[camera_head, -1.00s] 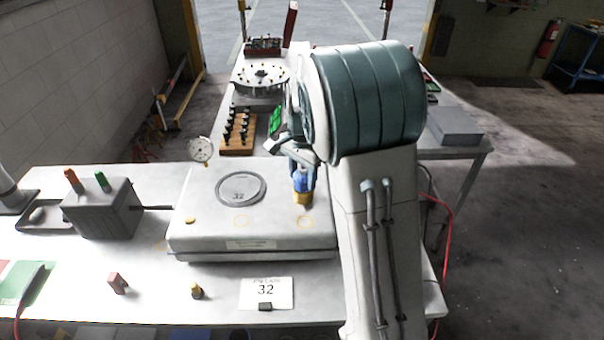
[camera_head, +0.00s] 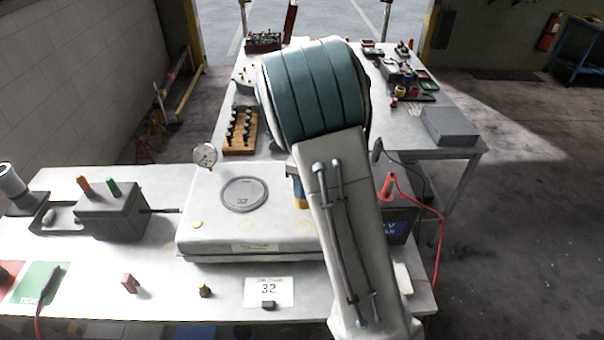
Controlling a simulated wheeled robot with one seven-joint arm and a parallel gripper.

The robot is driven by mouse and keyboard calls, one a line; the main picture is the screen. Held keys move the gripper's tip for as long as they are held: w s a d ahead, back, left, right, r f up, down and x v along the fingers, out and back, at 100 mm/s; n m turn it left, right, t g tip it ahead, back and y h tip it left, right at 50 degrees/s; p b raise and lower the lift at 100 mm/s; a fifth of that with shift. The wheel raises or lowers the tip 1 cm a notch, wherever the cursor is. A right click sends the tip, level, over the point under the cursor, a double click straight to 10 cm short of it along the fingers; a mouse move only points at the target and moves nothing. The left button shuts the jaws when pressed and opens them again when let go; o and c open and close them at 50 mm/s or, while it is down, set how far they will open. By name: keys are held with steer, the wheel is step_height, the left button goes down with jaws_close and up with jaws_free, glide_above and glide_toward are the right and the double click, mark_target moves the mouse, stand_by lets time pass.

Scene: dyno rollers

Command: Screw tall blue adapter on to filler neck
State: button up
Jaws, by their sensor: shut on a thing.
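The brass-coloured filler neck (camera_head: 300,200) stands on the right part of the low light-grey box (camera_head: 225,228), half behind my arm. A sliver of the tall blue adapter (camera_head: 294,172) shows just above the neck at the left edge of my arm. The adapter looks upright and in line with the neck, but I cannot tell how far it is on. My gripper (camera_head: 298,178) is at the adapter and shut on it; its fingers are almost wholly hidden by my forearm.
A dial gauge (camera_head: 205,156) stands at the box's back left. A grey block with two coloured handles (camera_head: 112,210) is at left. A card marked 32 (camera_head: 268,291) lies in front. A dark box with a red plug (camera_head: 398,222) is at right, its cable (camera_head: 442,250) hanging off the table.

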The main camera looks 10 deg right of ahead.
steer(key=m, duration=0.2)
steer(key=shift+m, duration=0.4)
steer(key=m, duration=0.3)
steer(key=shift+s+m, duration=0.1)
steer(key=shift+m, duration=0.3)
steer(key=m, duration=0.4)
steer(key=o, duration=1.1)
steer(key=shift+s, duration=0.1)
step_height(320, 180, up, 14)
steer(key=shift+f+b, duration=0.1)
steer(key=shift+b, duration=0.85)
steer(key=shift+c, duration=0.8)
